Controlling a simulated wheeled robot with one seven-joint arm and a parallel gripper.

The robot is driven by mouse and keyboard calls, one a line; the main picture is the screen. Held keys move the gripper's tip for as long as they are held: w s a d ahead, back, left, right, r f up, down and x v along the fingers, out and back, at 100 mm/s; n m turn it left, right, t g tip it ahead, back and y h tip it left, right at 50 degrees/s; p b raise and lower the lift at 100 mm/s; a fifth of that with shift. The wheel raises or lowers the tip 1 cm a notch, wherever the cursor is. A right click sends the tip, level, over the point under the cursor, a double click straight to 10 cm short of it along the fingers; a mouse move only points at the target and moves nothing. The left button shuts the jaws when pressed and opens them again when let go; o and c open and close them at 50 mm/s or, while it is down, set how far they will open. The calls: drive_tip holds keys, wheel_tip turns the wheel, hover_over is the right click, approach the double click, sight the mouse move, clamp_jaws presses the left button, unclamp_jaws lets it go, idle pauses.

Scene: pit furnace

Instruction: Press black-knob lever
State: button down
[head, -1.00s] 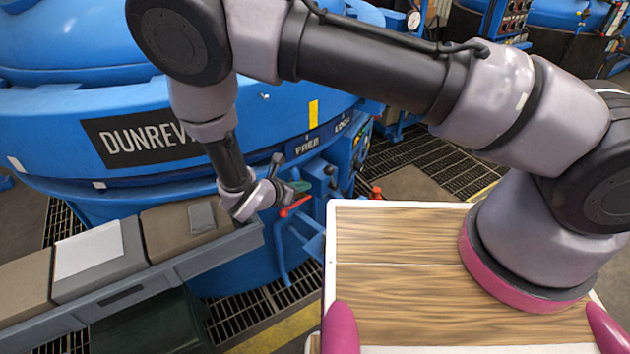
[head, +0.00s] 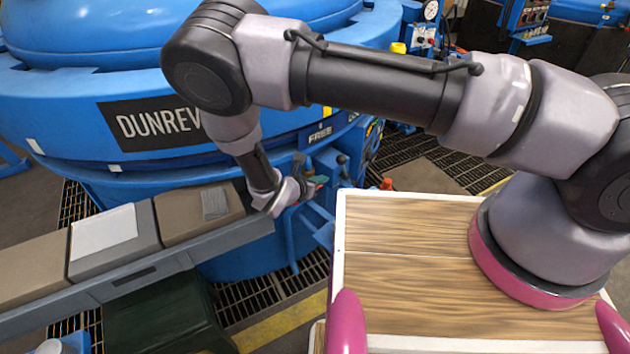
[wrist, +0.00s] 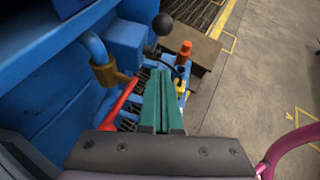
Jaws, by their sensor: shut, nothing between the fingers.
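My gripper (head: 321,181) is at the blue furnace's side, its green fingers shut and empty. The fingers also show in the wrist view (wrist: 160,78), pointing away from the camera. A black-knob lever (wrist: 163,25) stands just past the fingertips in the wrist view, its ball apart from them in the picture. In the head view a black knob (head: 342,159) shows a little right of and above the fingers. A red lever (wrist: 121,100) lies just left of the fingers in the wrist view. It is mostly hidden behind my gripper in the head view.
The blue furnace (head: 60,110) fills the left and back. A grey shelf with boxes (head: 185,220) runs below my wrist. A wooden-topped surface (head: 400,235) lies at right. A red-orange fitting (wrist: 185,48) stands beyond the fingers. Open floor (wrist: 260,70) lies right.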

drive_tip(key=w+d, duration=0.3)
drive_tip(key=w, duration=0.3)
drive_tip(key=shift+w+d+f, duration=0.25)
drive_tip(key=shift+d+f, duration=0.05)
drive_tip(key=shift+f, duration=0.1)
drive_tip(key=shift+w+r, duration=0.1)
